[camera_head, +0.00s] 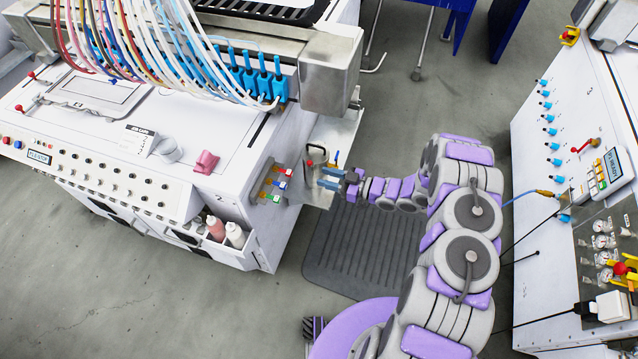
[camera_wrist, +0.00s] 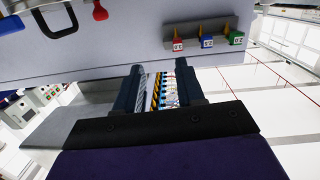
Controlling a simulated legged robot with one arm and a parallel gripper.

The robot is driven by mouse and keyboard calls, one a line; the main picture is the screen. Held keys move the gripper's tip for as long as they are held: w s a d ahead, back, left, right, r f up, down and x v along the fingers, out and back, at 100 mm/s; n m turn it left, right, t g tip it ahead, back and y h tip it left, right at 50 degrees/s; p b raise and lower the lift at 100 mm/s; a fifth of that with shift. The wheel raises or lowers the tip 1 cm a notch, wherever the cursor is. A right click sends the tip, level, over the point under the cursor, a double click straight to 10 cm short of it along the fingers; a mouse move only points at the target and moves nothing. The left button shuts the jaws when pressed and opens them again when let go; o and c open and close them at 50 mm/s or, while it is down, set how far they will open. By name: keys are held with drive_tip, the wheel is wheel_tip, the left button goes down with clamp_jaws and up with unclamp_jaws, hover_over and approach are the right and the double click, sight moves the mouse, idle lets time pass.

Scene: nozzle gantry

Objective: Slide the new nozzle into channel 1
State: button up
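My gripper (camera_head: 331,179) is at the end of my arm, beside the right end of the white machine. Its two blue fingers are apart. In the wrist view the fingers (camera_wrist: 159,88) are also apart, with no held nozzle visible; striped and blue-white background shows between them. A row of blue nozzles (camera_head: 262,76) with tubes hangs along the gantry's metal head. Red (camera_head: 287,172), blue (camera_head: 282,185) and green (camera_head: 277,197) numbered blocks sit on the machine's end. The same red (camera_wrist: 178,44), blue (camera_wrist: 207,41) and green (camera_wrist: 236,38) blocks show beyond the fingers. I cannot tell which slot is channel 1.
A metal bracket block (camera_head: 331,75) juts out at the gantry's end. A black handle (camera_head: 317,149) stands near my gripper. Bottles (camera_head: 235,234) sit in a side bin. A white panel with blue fittings (camera_head: 556,131) stands at right. A dark mat (camera_head: 350,245) lies on the floor.

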sight(292, 174)
drive_tip(key=shift+y, duration=0.6)
drive_tip(key=shift+s+a+p+x, duration=0.15)
drive_tip(key=shift+s+p+x, duration=0.2)
drive_tip(key=shift+x, duration=1.45)
drive_tip(key=shift+s+a+p+x, duration=0.2)
drive_tip(key=shift+s+x, duration=0.2)
drive_tip(key=shift+x, duration=1.4)
drive_tip(key=shift+s+a+p+x, duration=0.1)
drive_tip(key=shift+s+p+x, duration=0.25)
drive_tip(key=shift+x, duration=1.4)
drive_tip(key=shift+f, duration=0.2)
drive_tip(key=shift+c, duration=0.4)
clamp_jaws()
drive_tip(key=shift+r, duration=0.25)
drive_tip(key=shift+d, duration=0.1)
drive_tip(key=b+v, duration=0.2)
drive_tip(key=v, duration=0.4)
drive_tip(key=shift+d, duration=0.2)
